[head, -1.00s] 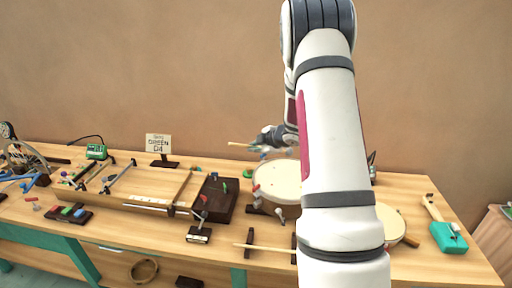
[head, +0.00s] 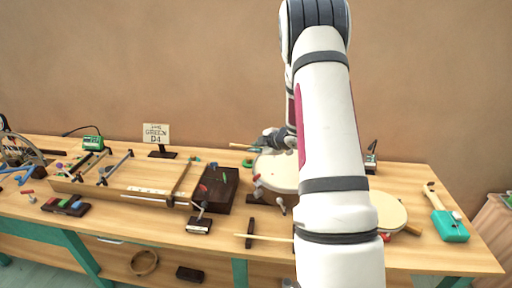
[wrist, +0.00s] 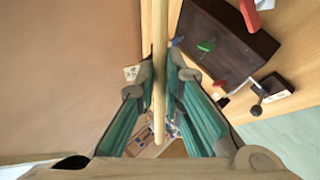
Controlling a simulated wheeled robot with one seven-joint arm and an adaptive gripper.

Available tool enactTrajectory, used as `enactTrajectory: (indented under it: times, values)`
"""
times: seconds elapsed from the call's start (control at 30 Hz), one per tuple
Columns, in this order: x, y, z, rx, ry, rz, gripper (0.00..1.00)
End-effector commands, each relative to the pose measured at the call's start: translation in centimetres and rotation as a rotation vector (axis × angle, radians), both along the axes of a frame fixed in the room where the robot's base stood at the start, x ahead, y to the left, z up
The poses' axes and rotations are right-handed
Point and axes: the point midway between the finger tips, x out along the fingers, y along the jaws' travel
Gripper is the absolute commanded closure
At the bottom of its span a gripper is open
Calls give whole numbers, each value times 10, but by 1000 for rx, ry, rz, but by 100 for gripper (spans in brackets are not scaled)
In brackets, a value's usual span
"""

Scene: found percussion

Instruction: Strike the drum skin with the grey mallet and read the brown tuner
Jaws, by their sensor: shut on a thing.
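My gripper (head: 272,142) is raised behind my arm, over the far side of a cream drum skin (head: 276,172). It is shut on a pale wooden stick (head: 240,146), which points left in the head view. In the wrist view the stick (wrist: 159,60) passes between the teal pads of my gripper (wrist: 161,80). No mallet head shows, so I cannot tell whether it is the grey mallet. A second pale drum (head: 389,211) is partly behind my arm. A small dark device (head: 371,163) stands behind it; I cannot tell whether it is the brown tuner.
A green device (head: 93,142) and a sign reading GREEN D4 (head: 156,133) stand at the back left. A dark box (head: 219,190) is left of the first drum. A loose stick (head: 263,238) lies at the front. A teal block (head: 450,226) stands at the right.

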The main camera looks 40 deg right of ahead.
Motion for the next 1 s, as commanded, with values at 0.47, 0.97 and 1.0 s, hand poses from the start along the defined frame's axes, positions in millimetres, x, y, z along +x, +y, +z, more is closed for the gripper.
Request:
enactTrajectory:
  times: [0.47, 0.97, 1.0]
  values:
    - [-8, -15, -33, 175, -48, 2, 100]
    - [-4, -15, 7, 176, -45, -1, 100]
    - [-4, -15, 7, 176, -45, -1, 100]
